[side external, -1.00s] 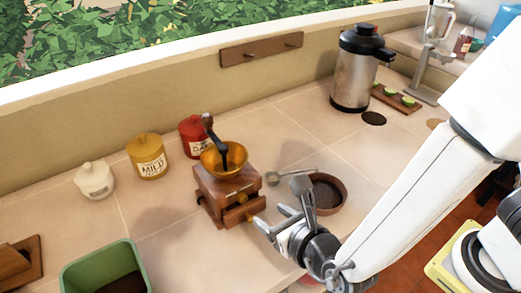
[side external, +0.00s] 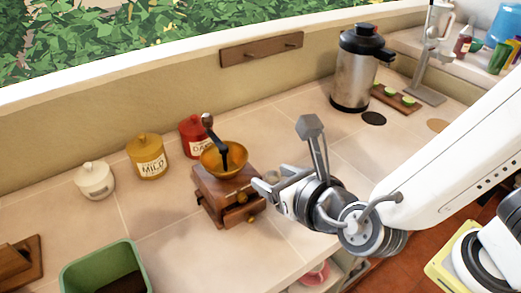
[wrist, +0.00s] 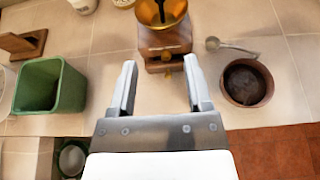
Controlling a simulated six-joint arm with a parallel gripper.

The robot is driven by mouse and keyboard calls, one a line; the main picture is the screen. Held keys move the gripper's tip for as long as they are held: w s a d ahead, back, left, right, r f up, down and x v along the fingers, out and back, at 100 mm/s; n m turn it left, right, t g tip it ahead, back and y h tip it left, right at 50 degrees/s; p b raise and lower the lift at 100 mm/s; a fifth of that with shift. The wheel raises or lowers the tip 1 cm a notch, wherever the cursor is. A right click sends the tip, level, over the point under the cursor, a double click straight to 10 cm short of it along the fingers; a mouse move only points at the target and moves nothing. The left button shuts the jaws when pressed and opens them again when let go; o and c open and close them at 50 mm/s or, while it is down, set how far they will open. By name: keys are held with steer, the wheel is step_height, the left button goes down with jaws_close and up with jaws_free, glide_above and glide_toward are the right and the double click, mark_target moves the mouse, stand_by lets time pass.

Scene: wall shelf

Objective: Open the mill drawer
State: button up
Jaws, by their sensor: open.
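The wooden mill (side external: 228,190) stands on the tiled counter with a brass bowl (side external: 224,158) and a dark crank on top. Its drawer (side external: 243,212) is low on the front; I cannot tell whether it stands slightly out. In the wrist view, the mill (wrist: 165,40) is straight ahead, with a small brass knob (wrist: 167,57) on its front. My gripper (side external: 286,158) is open and empty, just in front and to the right of the mill. In the wrist view, the fingers of my gripper (wrist: 160,66) frame the drawer area from the near side, without visible contact.
A dark-filled round bowl (wrist: 247,82) and a metal scoop (wrist: 225,44) lie right of the mill. A green bin (wrist: 48,86) is left. Jars (side external: 148,157) stand behind-left, and a steel flask (side external: 352,80) at the back. The counter's front edge is close.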

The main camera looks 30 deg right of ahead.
step_height(320, 180, up, 6)
steer(key=w+d+m+g, duration=0.3)
steer(key=w+m+g, duration=0.2)
steer(key=w+m, duration=0.4)
steer(key=w+d+m+g+h, duration=0.1)
steer(key=w+d+m+g, duration=0.3)
steer(key=m, duration=1.4)
steer(key=w+g, duration=0.1)
steer(key=w, duration=0.3)
steer(key=shift+w+d+f, duration=0.3)
steer(key=shift+w, duration=0.05)
